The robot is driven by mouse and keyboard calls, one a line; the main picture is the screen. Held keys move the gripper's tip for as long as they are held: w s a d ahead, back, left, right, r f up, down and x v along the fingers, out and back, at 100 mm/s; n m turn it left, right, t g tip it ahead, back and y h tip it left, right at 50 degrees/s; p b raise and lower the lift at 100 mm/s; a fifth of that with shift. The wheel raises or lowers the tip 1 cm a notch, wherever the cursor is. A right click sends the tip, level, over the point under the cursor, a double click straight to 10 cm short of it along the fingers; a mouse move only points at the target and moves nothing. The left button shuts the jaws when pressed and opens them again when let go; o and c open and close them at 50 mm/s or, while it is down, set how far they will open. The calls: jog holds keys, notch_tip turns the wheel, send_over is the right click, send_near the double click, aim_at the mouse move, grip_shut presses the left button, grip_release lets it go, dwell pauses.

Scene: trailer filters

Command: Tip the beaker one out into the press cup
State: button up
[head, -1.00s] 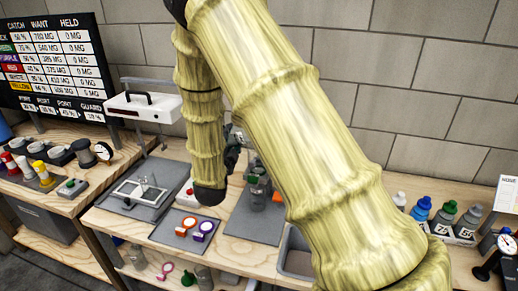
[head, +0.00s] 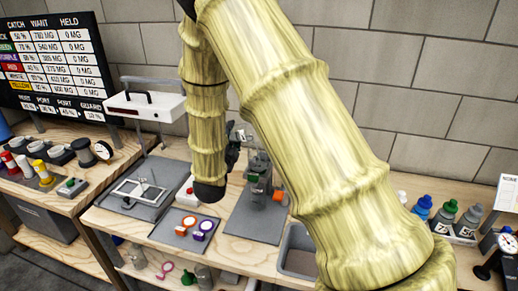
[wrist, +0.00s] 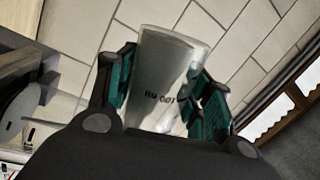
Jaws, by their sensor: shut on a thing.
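My gripper (wrist: 163,75) is shut on a clear, tapered beaker (wrist: 165,55) in the wrist view, with teal finger pads on both sides of it. Dark lettering on the beaker looks upside down; its contents cannot be made out. In the head view my gripper (head: 238,140) is partly hidden by my arm. The beaker (head: 258,161) appears there as a pale clear shape just above or in front of a dark grey-green cup-like thing (head: 258,184), probably the press cup, on a grey mat (head: 245,222). Whether they touch cannot be told.
An orange piece (head: 279,196) is beside the cup. A grey tray (head: 180,232) with orange and purple cups lies to the left, a grey bin (head: 298,255) to the right. Bottles (head: 445,215) stand far right. A white device (head: 148,106) stands at back left.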

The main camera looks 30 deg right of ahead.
aim_at(235, 127)
jog(key=shift+s+d+r+m+b, duration=0.35)
jog(key=shift+r+m+b, duration=0.1)
jog(key=shift+m+b, duration=0.45)
dwell(0.6)
jog(key=shift+s+d+r+m+g+h+b, duration=0.15)
jog(key=shift+r+m+b, duration=0.25)
jog(key=shift+m+b, duration=0.5)
jog(key=shift+s+r+m+g+h+b, duration=0.1)
jog(key=shift+r+m+h+b, duration=0.25)
jog(key=shift+b, duration=0.8)
jog(key=shift+s+d+r+m+g+h+b, duration=0.1)
jog(key=shift+r+m+b, duration=0.35)
jog(key=shift+m+b, duration=0.5)
jog(key=shift+c, duration=0.2)
jog(key=shift+s+d+r+m+g+h+b, duration=0.1)
jog(key=shift+s+d+r+m+h+b, duration=0.15)
jog(key=shift+m+b, duration=0.7)
jog(key=shift+s+d+r+m+g+b, duration=0.2)
jog(key=shift+r+m+b, duration=0.2)
jog(key=shift+b, duration=1)
jog(key=shift+s+d+r+m+g+h+b, duration=0.15)
jog(key=shift+s+r+m+b, duration=0.1)
jog(key=shift+m+b, duration=0.75)
